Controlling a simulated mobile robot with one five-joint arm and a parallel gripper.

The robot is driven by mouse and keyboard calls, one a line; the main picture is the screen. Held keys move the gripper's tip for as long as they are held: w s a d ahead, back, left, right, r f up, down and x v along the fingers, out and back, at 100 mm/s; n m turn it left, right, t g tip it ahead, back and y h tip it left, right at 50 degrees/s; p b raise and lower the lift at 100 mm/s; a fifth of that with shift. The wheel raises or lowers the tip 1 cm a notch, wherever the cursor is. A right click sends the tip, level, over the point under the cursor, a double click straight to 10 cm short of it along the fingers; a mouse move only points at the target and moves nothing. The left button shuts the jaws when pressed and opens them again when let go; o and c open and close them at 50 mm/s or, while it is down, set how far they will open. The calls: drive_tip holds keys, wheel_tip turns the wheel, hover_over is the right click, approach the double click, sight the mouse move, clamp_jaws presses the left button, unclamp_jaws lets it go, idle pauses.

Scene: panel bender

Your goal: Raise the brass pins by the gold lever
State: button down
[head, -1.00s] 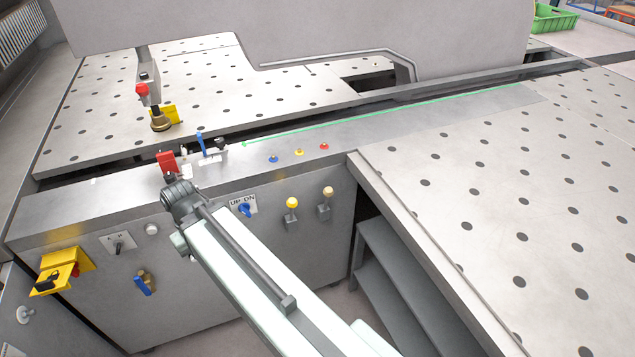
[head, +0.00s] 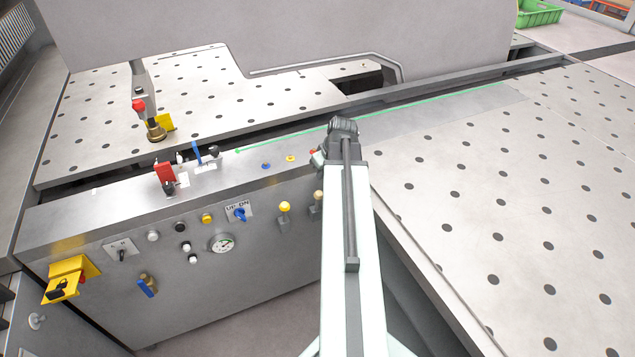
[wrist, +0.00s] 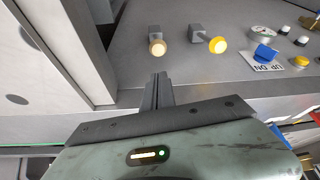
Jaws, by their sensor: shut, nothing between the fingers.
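Two short levers stick out of the grey front panel. One has a bright yellow knob (head: 285,207), also in the wrist view (wrist: 217,45). The other has a paler tan-gold knob (head: 318,196), partly behind my arm in the head view but clear in the wrist view (wrist: 157,47). Which one is the gold lever I cannot tell for sure. My gripper (wrist: 162,76) is shut and empty. In the wrist view its tips point at the tan-gold knob, apart from it. In the head view my arm hides the fingers. I cannot make out any brass pins.
A blue UP DN switch (head: 240,214), a gauge (head: 221,243) and several buttons share the panel. A red-handled part (head: 164,172) stands on the ledge at left. The perforated right table (head: 480,190) has an edge close beside my arm.

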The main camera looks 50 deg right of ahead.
drive_tip(key=b, duration=1)
hover_over(318, 203)
drive_tip(key=w, duration=0.2)
drive_tip(key=f, duration=0.9)
drive_tip(key=shift+s+d+f, duration=0.1)
drive_tip(key=shift+d+f, duration=0.15)
drive_tip(key=shift+f, duration=0.05)
drive_tip(key=shift+r+p, duration=0.15)
drive_tip(key=shift+p, duration=0.15)
